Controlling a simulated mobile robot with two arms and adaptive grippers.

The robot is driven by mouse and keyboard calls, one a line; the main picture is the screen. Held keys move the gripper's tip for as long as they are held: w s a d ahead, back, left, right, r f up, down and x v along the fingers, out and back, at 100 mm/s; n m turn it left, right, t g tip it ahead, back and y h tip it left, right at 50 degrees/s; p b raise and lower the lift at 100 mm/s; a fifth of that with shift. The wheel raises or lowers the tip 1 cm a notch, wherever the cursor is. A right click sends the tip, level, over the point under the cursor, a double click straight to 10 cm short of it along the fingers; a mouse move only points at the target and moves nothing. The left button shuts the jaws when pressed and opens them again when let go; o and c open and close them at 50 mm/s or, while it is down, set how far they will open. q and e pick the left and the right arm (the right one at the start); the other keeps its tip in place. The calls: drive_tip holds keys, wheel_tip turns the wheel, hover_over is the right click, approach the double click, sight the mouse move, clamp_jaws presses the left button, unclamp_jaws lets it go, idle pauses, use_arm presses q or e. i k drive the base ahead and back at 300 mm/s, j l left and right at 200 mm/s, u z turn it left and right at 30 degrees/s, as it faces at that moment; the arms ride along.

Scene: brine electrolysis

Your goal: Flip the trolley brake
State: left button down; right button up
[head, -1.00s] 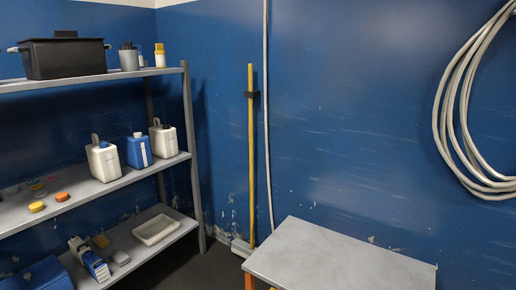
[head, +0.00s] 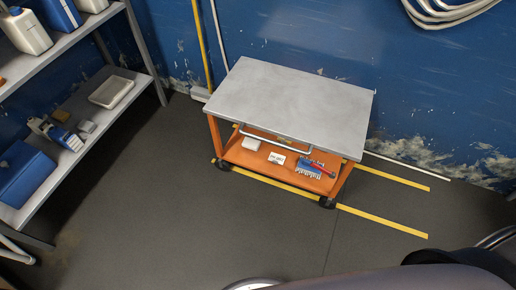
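The trolley (head: 290,103) stands against the blue wall in the head view. It has a bare grey top, an orange frame and an orange lower shelf (head: 262,160). A light metal handle bar (head: 275,138) runs along its near side. Dark wheels show at its near corners, one at the left (head: 222,165) and one at the right (head: 327,202). The brake cannot be made out at this size. Neither of my grippers is in view.
Yellow floor lines (head: 382,221) run under and beside the trolley. Its lower shelf carries a red-handled tool (head: 318,169) and small white items. A grey shelf rack (head: 85,140) stands at left, with a broom pole (head: 201,45) behind. The dark floor (head: 180,220) in front is clear.

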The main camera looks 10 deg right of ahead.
sight(331, 175)
drive_tip(key=z, duration=1.15)
